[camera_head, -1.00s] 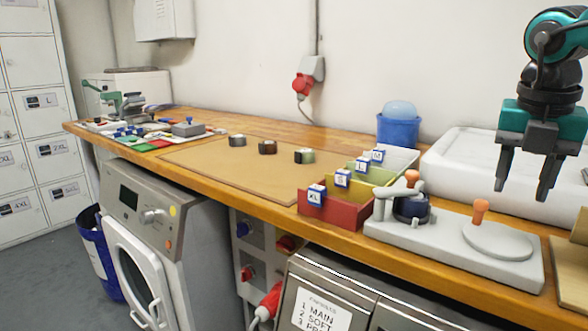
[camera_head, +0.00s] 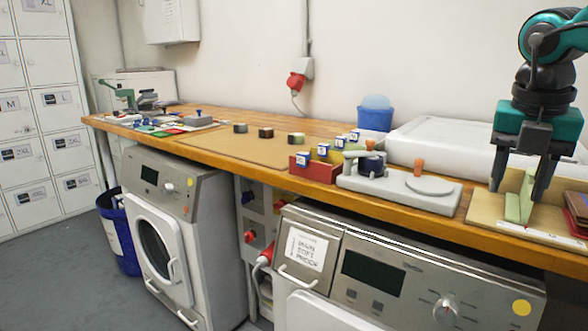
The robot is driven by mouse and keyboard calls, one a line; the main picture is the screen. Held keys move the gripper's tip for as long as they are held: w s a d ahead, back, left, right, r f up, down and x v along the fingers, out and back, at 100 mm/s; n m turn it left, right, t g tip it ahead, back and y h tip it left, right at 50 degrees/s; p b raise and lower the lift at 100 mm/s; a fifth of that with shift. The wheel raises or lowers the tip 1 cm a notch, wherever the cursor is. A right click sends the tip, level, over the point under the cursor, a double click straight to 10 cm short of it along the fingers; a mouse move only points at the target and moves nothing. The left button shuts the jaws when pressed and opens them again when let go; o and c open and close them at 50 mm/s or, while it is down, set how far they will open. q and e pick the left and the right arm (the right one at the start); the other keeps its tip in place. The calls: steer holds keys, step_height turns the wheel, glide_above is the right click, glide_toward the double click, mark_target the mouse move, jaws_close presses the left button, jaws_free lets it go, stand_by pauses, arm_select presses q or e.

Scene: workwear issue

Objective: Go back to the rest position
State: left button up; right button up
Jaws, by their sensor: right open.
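My right gripper (camera_head: 518,190) hangs at the right of the head view with its fingers pointing down. Its two fingers are apart. A pale green upright piece on the wooden stand (camera_head: 487,207) shows between and below the fingers; I cannot tell whether they touch it. My left gripper is out of view.
The wooden worktop (camera_head: 225,160) holds a brown mat (camera_head: 256,151), several small blocks, a red bin (camera_head: 318,172) with size tags, a grey press fixture (camera_head: 385,187) and a blue tub (camera_head: 374,119). Washing machines (camera_head: 165,215) stand below. Grey floor (camera_head: 70,280) is free at left.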

steer(key=s+a+f+m+t+y, duration=0.15)
steer(key=f+m+t, duration=0.3)
steer(key=f, duration=0.65)
steer(key=s+a+f+m+t+y, duration=0.1)
steer(key=s+f+m+t+y, duration=0.4)
steer(key=f, duration=0.6)
steer(key=s+a+f+m+t+y, duration=0.1)
steer(key=f+m+t, duration=0.2)
steer(key=f+m, duration=0.6)
steer(key=s+a+f+m+g+h, duration=0.1)
steer(key=s+a+f+m+h, duration=0.15)
steer(key=a+f, duration=0.4)
steer(key=s+a+f+m+g+h, duration=0.15)
steer(key=s+a+f+m, duration=0.25)
steer(key=a, duration=0.5)
arm_select(q)
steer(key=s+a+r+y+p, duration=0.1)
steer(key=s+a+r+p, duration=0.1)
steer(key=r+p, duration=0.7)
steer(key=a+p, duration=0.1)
steer(key=p, duration=0.4)
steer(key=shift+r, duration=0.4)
arm_select(e)
step_height(320, 180, up, 9)
steer(key=s+d, duration=0.2)
steer(key=shift+r+g, duration=0.15)
steer(key=shift+g, duration=0.25)
